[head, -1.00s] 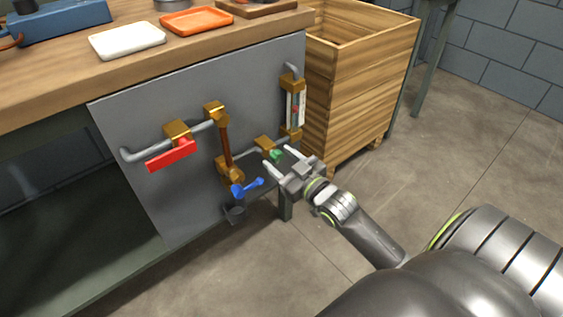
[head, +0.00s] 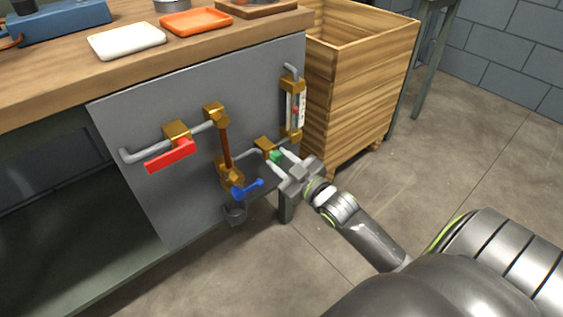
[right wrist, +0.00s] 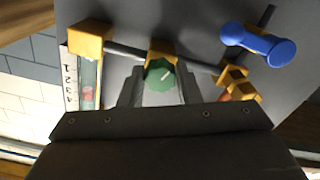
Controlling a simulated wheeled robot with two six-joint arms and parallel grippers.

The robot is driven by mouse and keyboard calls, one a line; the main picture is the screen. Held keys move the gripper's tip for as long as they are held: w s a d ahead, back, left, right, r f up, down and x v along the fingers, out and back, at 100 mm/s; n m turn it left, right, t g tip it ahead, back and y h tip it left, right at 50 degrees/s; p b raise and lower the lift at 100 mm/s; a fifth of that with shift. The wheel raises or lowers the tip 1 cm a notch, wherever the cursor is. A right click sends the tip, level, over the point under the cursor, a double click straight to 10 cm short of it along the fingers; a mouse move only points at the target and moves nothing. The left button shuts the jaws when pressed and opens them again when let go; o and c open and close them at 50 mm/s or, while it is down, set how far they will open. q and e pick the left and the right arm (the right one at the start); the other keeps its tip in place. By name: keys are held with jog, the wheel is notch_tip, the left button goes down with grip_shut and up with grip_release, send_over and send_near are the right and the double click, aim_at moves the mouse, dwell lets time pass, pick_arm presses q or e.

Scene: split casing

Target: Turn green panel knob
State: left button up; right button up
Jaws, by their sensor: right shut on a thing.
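The green knob (head: 275,156) sits on a brass valve body (head: 265,145) low on the grey panel (head: 190,90). My right gripper (head: 280,161) is at the knob, its two fingers on either side of it and shut on it. In the right wrist view the green knob (right wrist: 160,75) shows between the fingers, with a pale mark on its face pointing up and right. The brass valve body (right wrist: 160,48) is behind it. My left gripper is in neither view.
A red lever (head: 170,155) is farther left. A gauge tube (head: 296,105) stands above right. A wooden crate (head: 355,90) stands right of the panel.

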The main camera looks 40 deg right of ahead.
jog(key=shift+n, duration=0.8)
jog(key=o, duration=1)
jog(key=shift+c, duration=0.2)
